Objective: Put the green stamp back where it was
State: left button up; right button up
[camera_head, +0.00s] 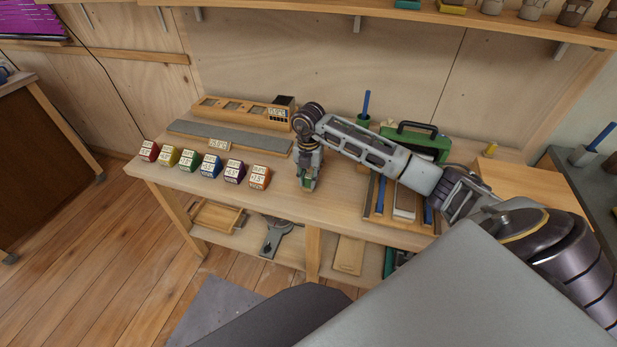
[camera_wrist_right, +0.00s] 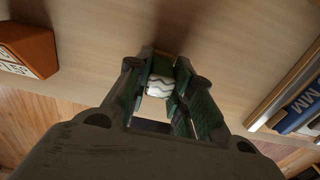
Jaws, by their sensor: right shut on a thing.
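My right gripper (camera_head: 307,184) is just above the front middle of the workbench (camera_head: 328,206), to the right of the row of blocks. In the right wrist view, the gripper (camera_wrist_right: 162,92) is shut on a small piece, taken as the green stamp (camera_wrist_right: 159,86). Its visible face is white with dark wavy lines. My left gripper is not in view.
Several coloured, labelled blocks stand along the left front edge; the orange one (camera_head: 260,176) is nearest. Behind them lie a grey strip (camera_head: 215,134) and a wooden rack (camera_head: 232,109) with square recesses. A tool tray (camera_head: 376,210) and green case (camera_head: 425,146) are right.

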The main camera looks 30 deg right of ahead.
aim_at(308, 175)
jog(key=shift+f, duration=0.1)
jog(key=o, duration=0.8)
notch_tip(308, 175, up, 12)
dwell(0.7)
dwell(0.7)
